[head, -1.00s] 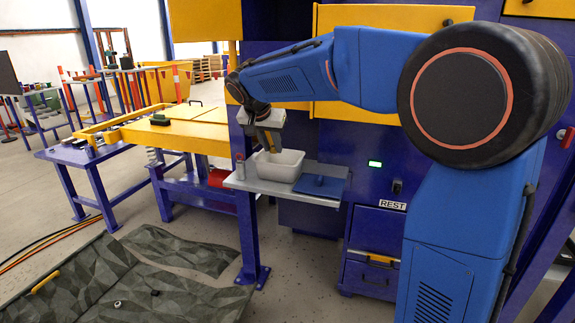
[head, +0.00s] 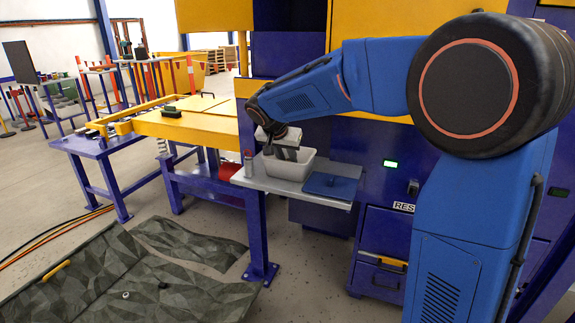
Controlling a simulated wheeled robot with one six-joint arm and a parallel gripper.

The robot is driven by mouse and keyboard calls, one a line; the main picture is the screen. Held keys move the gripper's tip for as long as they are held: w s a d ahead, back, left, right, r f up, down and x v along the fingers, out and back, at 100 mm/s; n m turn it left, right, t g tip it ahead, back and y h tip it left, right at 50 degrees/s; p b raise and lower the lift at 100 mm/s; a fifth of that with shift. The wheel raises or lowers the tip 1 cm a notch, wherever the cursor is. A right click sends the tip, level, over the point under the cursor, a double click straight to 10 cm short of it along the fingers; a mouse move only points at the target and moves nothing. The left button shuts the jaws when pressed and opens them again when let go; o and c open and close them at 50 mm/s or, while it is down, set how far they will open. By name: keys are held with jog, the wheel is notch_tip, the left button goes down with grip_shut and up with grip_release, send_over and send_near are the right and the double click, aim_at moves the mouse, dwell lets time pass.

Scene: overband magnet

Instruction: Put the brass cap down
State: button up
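My gripper (head: 284,154) is at the white tub (head: 302,169), with its fingers pointing down at the tub's opening. The tub stands on a grey shelf (head: 265,184). The fingers are small and dark here, and I cannot tell whether they are open or shut. I cannot make out the brass cap; anything between the fingers or inside the tub is hidden or too small to see.
A blue flat piece (head: 331,186) lies on the shelf right of the tub. A small red-topped container (head: 248,163) stands at its left. A yellow-topped bench (head: 195,125) is further left. A camouflage mat (head: 130,275) with small parts lies on the floor.

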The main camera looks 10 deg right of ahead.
jog(key=shift+f, duration=1)
jog(key=shift+f, duration=0.1)
jog(key=o, duration=1)
jog(key=v, duration=1.2)
